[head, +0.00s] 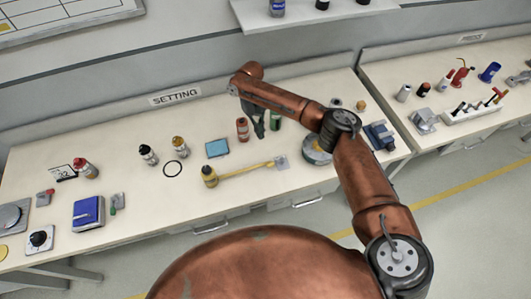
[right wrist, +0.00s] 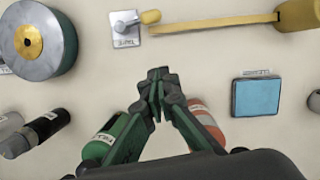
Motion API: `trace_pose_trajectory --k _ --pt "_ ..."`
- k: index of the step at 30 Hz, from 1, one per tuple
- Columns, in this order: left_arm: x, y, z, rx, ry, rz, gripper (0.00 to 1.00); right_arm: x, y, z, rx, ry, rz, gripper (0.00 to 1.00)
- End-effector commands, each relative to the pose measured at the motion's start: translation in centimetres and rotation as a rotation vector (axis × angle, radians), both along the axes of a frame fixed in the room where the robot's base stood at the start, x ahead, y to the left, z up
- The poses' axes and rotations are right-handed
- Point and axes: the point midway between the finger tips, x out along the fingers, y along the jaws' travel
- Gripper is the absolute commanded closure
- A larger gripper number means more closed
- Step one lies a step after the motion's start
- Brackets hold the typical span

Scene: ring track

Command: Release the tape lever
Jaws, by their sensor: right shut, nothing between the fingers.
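The yellow tape body (head: 209,177) stands on the bench, with a long yellow strip (head: 243,170) running right to a small pale plate (head: 282,162). My left gripper is out of view.
A red bottle (head: 242,129) and a green bottle (head: 275,119) stand close on either side of my right gripper. A blue pad (head: 217,148) lies left of them. A round grey disc (head: 315,151) and a blue vise (head: 380,136) are to the right. Bare bench lies in front of the strip.

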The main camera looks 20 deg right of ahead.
Motion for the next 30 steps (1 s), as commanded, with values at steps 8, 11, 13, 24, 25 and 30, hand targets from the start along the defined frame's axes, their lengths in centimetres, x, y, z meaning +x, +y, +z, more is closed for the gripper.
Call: trace_pose_trajectory --k 8,11,13,24,25,30 --pt "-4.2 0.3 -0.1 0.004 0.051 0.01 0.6 0.0 0.3 -0.2 0.001 0.0 0.004 1.0" --pt "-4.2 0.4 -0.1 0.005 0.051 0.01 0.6 -0.2 0.1 -0.9 0.001 0.001 0.003 1.0" --pt "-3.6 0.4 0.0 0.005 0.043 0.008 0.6 -0.4 0.0 -1.8 -0.001 0.002 0.003 1.0" --pt "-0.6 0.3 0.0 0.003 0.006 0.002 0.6 -2.3 -0.5 -9.1 0.0 0.002 0.001 1.0" --pt "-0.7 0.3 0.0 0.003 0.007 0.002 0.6 -2.5 -0.5 -9.7 -0.001 0.002 0.001 1.0" --pt "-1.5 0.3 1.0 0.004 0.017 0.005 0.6 -4.3 -1.0 -9.1 0.001 -0.001 0.002 1.0"
